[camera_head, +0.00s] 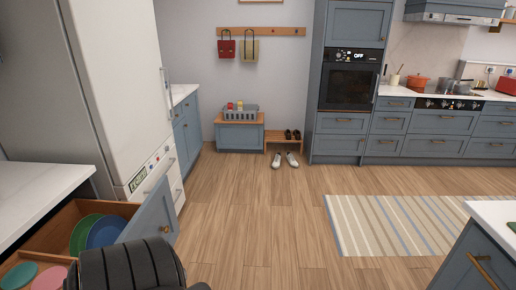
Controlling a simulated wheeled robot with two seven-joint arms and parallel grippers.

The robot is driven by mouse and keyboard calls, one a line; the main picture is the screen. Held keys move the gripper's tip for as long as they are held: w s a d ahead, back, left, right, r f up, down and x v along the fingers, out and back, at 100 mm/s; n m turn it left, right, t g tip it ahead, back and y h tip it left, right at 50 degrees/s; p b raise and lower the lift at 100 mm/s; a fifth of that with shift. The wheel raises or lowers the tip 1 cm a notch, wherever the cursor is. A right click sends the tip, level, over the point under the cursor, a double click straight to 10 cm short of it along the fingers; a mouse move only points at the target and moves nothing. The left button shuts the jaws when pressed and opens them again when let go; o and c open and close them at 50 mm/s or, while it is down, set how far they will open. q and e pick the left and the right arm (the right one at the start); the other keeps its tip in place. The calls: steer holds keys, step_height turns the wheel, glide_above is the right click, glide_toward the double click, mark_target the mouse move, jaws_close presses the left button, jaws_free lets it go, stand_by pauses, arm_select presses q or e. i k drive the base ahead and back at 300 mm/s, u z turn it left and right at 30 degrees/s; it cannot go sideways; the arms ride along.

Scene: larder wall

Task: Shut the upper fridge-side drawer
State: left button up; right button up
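A drawer with a blue front (152,216) and wooden sides stands pulled out at the lower left, under the white counter beside the fridge (120,85). A round brass knob (165,229) is on its front. Inside lie a green plate (82,232), a blue plate (106,232), and a green and a pink round piece nearer me. A dark ribbed part of my own body covers the drawer's near corner. Neither gripper's fingers show. Whether another drawer lies below this one is hidden.
The wooden floor (225,215) right of the drawer is clear. A striped rug (385,222) lies further right, and a blue island cabinet (475,262) stands at the lower right. White shoes (285,160) lie by a low bench at the far wall.

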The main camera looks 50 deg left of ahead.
mark_target(48, 247)
steer(key=u, duration=2.9)
steer(key=k, duration=0.5)
steer(key=z, duration=1.85)
steer(key=i, duration=1.25)
steer(key=u, duration=1.95)
